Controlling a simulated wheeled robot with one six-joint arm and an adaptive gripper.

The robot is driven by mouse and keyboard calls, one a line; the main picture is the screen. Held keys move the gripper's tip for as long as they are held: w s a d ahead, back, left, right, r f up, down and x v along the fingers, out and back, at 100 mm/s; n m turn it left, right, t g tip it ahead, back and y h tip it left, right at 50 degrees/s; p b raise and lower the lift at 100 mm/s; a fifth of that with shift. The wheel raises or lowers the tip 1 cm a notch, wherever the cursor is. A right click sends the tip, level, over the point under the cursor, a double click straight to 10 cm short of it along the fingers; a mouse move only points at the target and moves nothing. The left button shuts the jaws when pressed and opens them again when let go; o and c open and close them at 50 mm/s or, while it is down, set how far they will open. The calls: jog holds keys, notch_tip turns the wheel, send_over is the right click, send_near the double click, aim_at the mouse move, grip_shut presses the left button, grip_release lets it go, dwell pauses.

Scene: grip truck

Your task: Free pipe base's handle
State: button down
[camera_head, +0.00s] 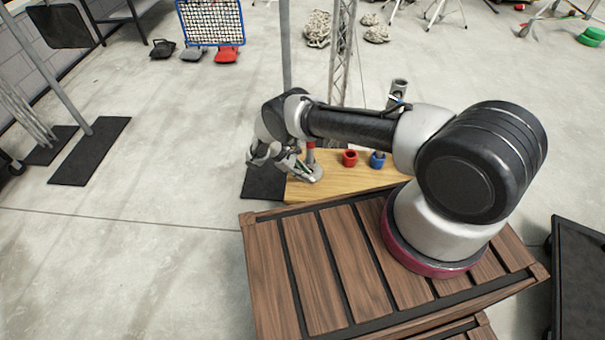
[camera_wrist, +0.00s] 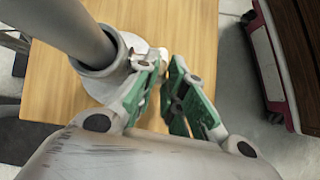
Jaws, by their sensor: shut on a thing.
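The grey pipe base (camera_head: 314,174) stands on the light wooden board, with a pipe rising from it. In the wrist view the round base (camera_wrist: 100,62) shows at the upper left, with the grey pipe (camera_wrist: 62,27) leaning out of it. My gripper (camera_head: 284,166) is low at the left end of the board, beside the base. In the wrist view my gripper (camera_wrist: 168,68) has its green-padded fingers close together at the base's right side, shut on its handle. The handle itself is mostly hidden between the fingers.
The wooden board (camera_head: 345,186) also carries a red ring-shaped holder (camera_head: 350,158) and a blue one (camera_head: 377,160) to the right of the base. A metal truss (camera_head: 341,60) stands behind the board. Open concrete floor lies to the left.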

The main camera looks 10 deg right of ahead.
jog(key=c, duration=1.5)
grip_release()
jog(key=shift+o, duration=0.2)
jog(key=v, duration=1.2)
